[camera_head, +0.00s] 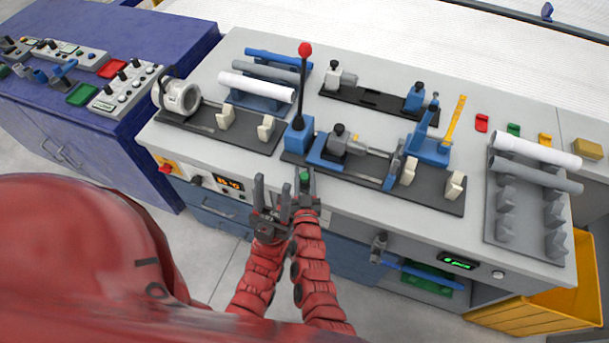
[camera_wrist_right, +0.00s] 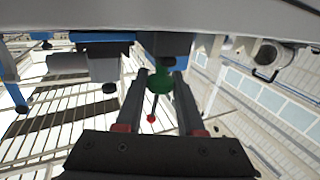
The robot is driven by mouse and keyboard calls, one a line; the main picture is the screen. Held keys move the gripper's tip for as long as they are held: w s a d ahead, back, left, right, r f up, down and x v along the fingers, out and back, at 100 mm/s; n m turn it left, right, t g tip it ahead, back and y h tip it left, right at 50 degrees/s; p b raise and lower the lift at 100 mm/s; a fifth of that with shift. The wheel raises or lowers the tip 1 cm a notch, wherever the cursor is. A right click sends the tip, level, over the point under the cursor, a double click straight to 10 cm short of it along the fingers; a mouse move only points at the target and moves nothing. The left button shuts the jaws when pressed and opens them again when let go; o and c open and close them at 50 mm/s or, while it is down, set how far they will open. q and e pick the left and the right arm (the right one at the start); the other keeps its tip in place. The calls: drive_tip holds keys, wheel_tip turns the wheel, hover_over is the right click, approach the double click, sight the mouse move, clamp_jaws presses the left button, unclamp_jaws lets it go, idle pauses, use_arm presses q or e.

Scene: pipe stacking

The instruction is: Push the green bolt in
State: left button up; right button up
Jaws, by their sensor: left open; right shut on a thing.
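The green bolt (camera_head: 304,175) is at the front edge of the grey workbench, just below the foot of the red-knobbed lever. In the right wrist view the green bolt (camera_wrist_right: 160,80) sits between the two fingertips of my right gripper (camera_wrist_right: 162,82). My right gripper (camera_head: 305,187) is shut on it, and its fingers partly hide the bolt in the head view. My left gripper (camera_head: 271,190) is open and empty, close beside the right one at the bench front, with its fingers pointing up.
The red-knobbed lever (camera_head: 305,50) rises from a blue block behind the bolt. A clamp fixture on a dark plate (camera_head: 432,195) lies to the right. Pipes rest on a rack (camera_head: 517,227) at the far right. A yellow bin (camera_head: 540,305) stands below it.

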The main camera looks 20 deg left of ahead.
clamp_jaws()
idle(0.8)
drive_tip(key=shift+w+f+b, duration=0.2)
drive_tip(key=shift+w+b, duration=1)
drive_tip(key=shift+w+d+r, duration=0.1)
drive_tip(key=shift+w+r, duration=0.05)
drive_tip(key=shift+w, duration=0.05)
drive_tip(key=shift+r, duration=0.1)
drive_tip(key=o, duration=0.6)
unclamp_jaws()
drive_tip(key=shift+c, duration=0.2)
drive_tip(key=o, duration=0.3)
drive_tip(key=shift+w, duration=0.1)
drive_tip(key=shift+o, duration=0.2)
